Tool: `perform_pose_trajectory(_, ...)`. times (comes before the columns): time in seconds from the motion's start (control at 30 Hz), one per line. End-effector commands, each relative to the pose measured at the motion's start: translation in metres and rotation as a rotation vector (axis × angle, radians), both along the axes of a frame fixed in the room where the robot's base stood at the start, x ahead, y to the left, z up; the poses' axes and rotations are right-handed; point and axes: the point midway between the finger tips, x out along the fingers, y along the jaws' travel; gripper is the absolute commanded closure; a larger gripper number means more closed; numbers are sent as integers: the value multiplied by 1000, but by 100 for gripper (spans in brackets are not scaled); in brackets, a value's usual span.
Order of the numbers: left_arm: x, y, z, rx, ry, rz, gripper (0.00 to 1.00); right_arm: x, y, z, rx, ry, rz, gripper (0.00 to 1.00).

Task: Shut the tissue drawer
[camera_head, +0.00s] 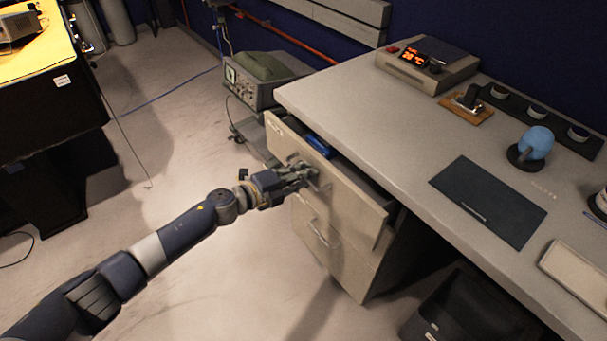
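The tissue drawer (349,195) is the top drawer under the grey desk and is pulled partly out. Its pale front panel stands clear of the desk edge, and a blue item (319,146) shows inside near its far end. My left gripper (308,174) is at the outer face of the drawer front, close to or touching it near the handle. I cannot tell whether its fingers are open or shut, or whether they hold the handle. My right gripper is not in view.
The desk top (375,133) holds a device with a lit display (428,67), a blue round object (536,142) and a dark mat (488,201). Lower drawers (325,243) look shut. A dark bin (470,309) stands under the desk. Floor left of the drawers is clear.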

Motion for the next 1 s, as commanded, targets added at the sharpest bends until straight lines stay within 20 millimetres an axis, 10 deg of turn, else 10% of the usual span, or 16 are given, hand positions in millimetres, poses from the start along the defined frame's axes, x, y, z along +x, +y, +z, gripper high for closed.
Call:
perform_pose_trajectory(0.47,-3,6,-1,3,1,2,71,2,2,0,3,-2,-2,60)
perform_pose_trajectory(1.0,-52,77,17,3,2,0,71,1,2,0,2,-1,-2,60)
